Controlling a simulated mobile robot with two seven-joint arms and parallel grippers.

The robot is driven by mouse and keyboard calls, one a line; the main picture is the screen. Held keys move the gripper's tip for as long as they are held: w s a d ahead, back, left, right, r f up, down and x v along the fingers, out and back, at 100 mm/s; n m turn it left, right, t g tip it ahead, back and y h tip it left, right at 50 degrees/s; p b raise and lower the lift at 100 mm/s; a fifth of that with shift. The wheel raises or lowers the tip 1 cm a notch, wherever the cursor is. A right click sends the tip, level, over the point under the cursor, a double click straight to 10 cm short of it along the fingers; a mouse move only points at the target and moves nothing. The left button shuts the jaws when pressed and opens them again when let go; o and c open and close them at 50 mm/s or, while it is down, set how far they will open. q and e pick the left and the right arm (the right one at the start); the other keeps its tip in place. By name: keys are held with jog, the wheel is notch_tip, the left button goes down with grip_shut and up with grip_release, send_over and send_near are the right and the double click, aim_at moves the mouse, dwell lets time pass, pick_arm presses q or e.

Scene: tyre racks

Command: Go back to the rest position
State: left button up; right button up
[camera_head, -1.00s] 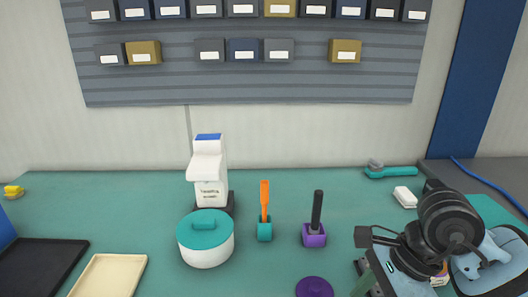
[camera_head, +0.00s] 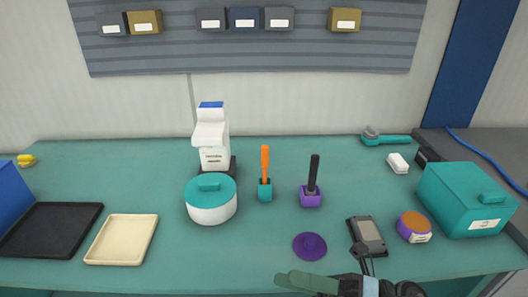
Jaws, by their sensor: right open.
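My right gripper (camera_head: 364,264) is at the bottom edge of the head view, right of centre, and is only partly visible. Its dark, thin end parts overlap the near side of a grey handheld device (camera_head: 370,233) on the table. The gripper is open, and I see nothing held in it. I cannot tell its height above the table. A grey-green part of my right arm shows along the bottom edge. My left gripper is not in view.
The teal table (camera_head: 200,262) holds a purple disc (camera_head: 310,246), an orange-topped purple jar (camera_head: 413,227), a teal box (camera_head: 466,200), a white pot (camera_head: 211,207), a cream tray (camera_head: 122,240) and a black tray (camera_head: 48,231). The front middle-left is clear.

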jog(key=w+d+f+m+t+h+p, duration=0.1)
jog(key=d+f+m+t+h, duration=0.55)
jog(key=m, duration=0.75)
jog(key=d+f+m+t+h, duration=0.3)
jog(key=f+m+t+h, duration=0.5)
jog(key=m, duration=0.5)
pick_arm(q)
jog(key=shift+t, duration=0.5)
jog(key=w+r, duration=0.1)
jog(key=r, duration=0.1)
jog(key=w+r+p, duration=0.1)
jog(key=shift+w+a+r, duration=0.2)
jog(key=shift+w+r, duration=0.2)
pick_arm(e)
jog(key=s+d+f+m+g+h, duration=0.2)
jog(key=s+f+m+g, duration=0.2)
jog(key=s+f, duration=0.5)
jog(key=s+d+f+m+g+h, duration=0.3)
jog(key=s+f+m, duration=0.3)
jog(key=s+f, duration=0.3)
jog(key=shift+s+d+f+m+g, duration=0.25)
jog(key=shift+f+m+g, duration=0.1)
jog(key=shift+f, duration=0.3)
